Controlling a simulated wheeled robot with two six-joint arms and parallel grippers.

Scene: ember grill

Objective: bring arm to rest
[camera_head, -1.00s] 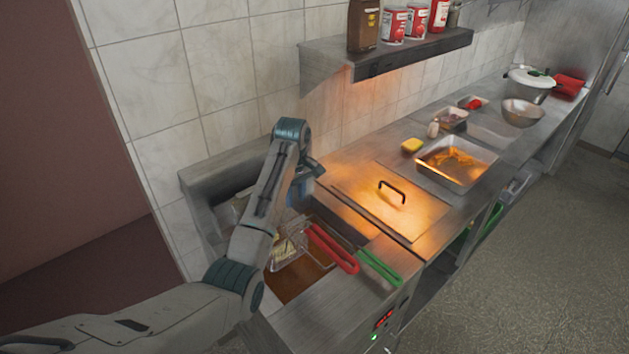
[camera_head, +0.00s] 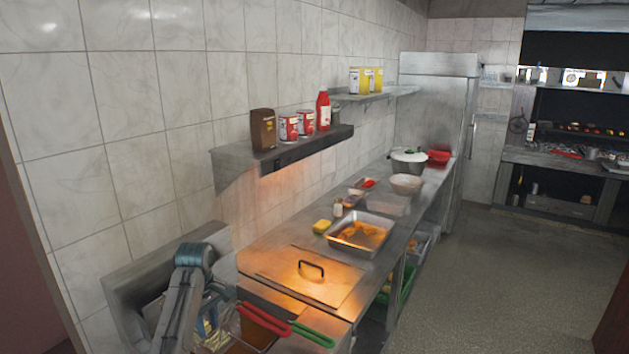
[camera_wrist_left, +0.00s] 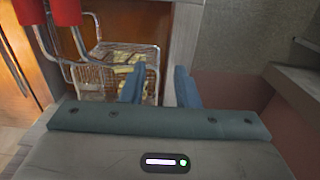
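My left arm (camera_head: 183,300) comes in at the lower left of the head view, bent over the fryer. My left gripper (camera_head: 218,296) points down beside the fryer and is partly hidden by the arm. In the left wrist view its two blue fingers (camera_wrist_left: 160,88) stand apart with nothing between them, so it is open and empty. A wire fry basket (camera_wrist_left: 118,68) with pale pieces in it is just beyond the fingers. My right gripper is in neither view.
The red handle (camera_head: 265,319) and green handle (camera_head: 313,334) jut over the fryer's front. A metal lid (camera_head: 310,275) and a tray of food (camera_head: 360,234) lie further along the counter. A shelf (camera_head: 285,152) with bottles and cans hangs above. The floor (camera_head: 480,270) at right is clear.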

